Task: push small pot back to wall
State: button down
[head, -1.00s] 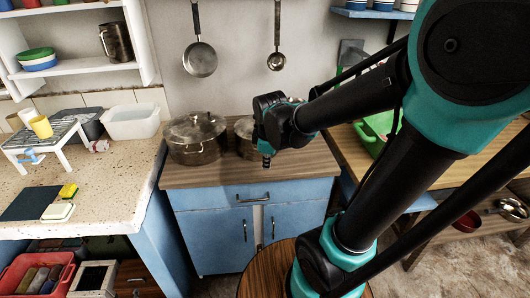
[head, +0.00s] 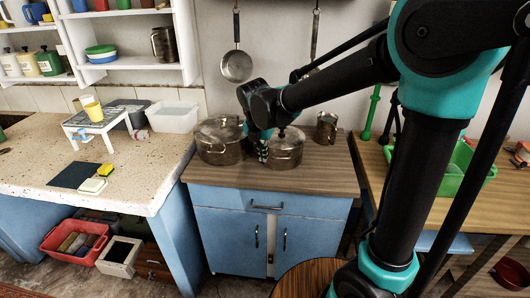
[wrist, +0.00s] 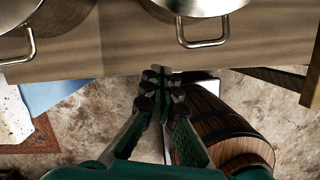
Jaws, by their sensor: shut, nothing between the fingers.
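The small pot (head: 286,154) is a lidded steel pot on the wooden top of the blue cabinet. A larger lidded pot (head: 219,150) stands to its left. My gripper (head: 263,158) appears over the gap between the pots in the head view, overlapping the small pot's left side. In the wrist view my gripper (wrist: 160,74) is shut and empty, its tips near the counter's front edge. The pot at upper right (wrist: 200,8), likely the small one, shows a loop handle ahead of the tips. I see no clear contact.
A metal mug (head: 326,128) stands right of the small pot. The wooden countertop (head: 330,175) is clear in front of the pots. A ladle and pan (head: 236,66) hang on the wall behind. A barrel (wrist: 220,125) stands on the floor below.

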jog(key=x, duration=0.6)
jog(key=shift+w+f, duration=0.15)
jog(key=shift+f, duration=0.2)
jog(key=shift+w+d, duration=0.2)
jog(key=shift+w, duration=0.4)
jog(key=shift+w+d, duration=0.25)
jog(key=shift+w, duration=0.35)
jog(key=shift+w+d+r, duration=0.1)
jog(key=shift+w+d, duration=0.05)
jog(key=shift+w, duration=0.55)
jog(key=w+d, duration=0.1)
jog(key=w, duration=0.4)
jog(key=w+d, duration=0.2)
jog(key=w, duration=0.3)
jog(key=w+d, duration=0.2)
jog(key=w, duration=0.3)
jog(key=shift+w, duration=0.4)
